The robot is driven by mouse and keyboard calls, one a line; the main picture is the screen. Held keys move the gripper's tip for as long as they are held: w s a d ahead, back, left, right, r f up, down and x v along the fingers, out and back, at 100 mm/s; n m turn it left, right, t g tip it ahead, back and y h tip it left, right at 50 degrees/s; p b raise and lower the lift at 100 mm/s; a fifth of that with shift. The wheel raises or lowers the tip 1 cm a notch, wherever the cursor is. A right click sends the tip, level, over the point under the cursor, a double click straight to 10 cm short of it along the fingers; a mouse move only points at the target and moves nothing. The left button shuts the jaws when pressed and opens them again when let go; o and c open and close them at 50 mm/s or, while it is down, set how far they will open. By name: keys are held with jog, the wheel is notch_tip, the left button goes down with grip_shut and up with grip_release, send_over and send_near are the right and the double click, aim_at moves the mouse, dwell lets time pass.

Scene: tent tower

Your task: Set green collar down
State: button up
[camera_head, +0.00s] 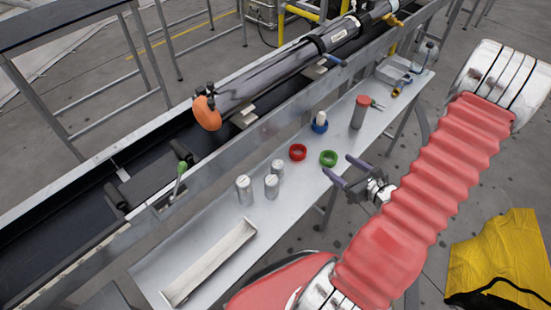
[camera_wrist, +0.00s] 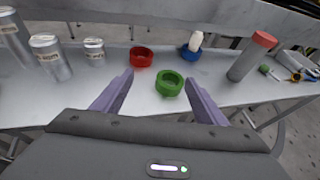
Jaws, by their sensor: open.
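The green collar (camera_head: 328,158) is a short ring lying on the grey metal bench, right of the red collar. It also shows in the wrist view (camera_wrist: 169,84), just beyond and between my fingertips. My gripper (camera_head: 340,169) is open, with its two purple fingers apart and nothing visibly held. In the wrist view my gripper (camera_wrist: 160,79) has one finger on each side of the collar; I cannot tell whether either touches it.
A red collar (camera_head: 298,152) and a blue collar with a white-topped piece (camera_head: 320,122) stand nearby. A grey cylinder with a red top (camera_head: 360,111) is farther right. Several metal cylinders (camera_head: 272,186) and a long tray (camera_head: 210,262) are left. The bench (camera_head: 190,235) has bare room between them.

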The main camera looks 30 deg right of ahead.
jog(key=w+a+r+n+g+y, duration=0.1)
jog(key=a+r+n+g+y, duration=0.2)
jog(key=a+r+n, duration=0.4)
jog(key=a+r+n+g+y, duration=0.25)
jog(key=a+n, duration=0.35)
jog(key=a, duration=0.4)
jog(key=w+a+r+n+g+y, duration=0.1)
jog(key=a+r+n+g+y, duration=0.1)
jog(key=a+r+n, duration=0.5)
jog(key=s+a+r+n+h, duration=0.2)
jog(key=s+r+n+h, duration=0.2)
jog(key=r+n, duration=0.2)
jog(key=s+a+r+n+h, duration=0.3)
jog(key=s+r+n+h, duration=0.1)
jog(key=n, duration=0.5)
notch_tip(320, 180, up, 3)
jog(key=shift+s+a+f, duration=0.1)
jog(key=shift+s+a, duration=0.25)
jog(key=shift+s, duration=0.25)
jog(key=shift+d+g, duration=0.1)
jog(key=shift+g, duration=0.15)
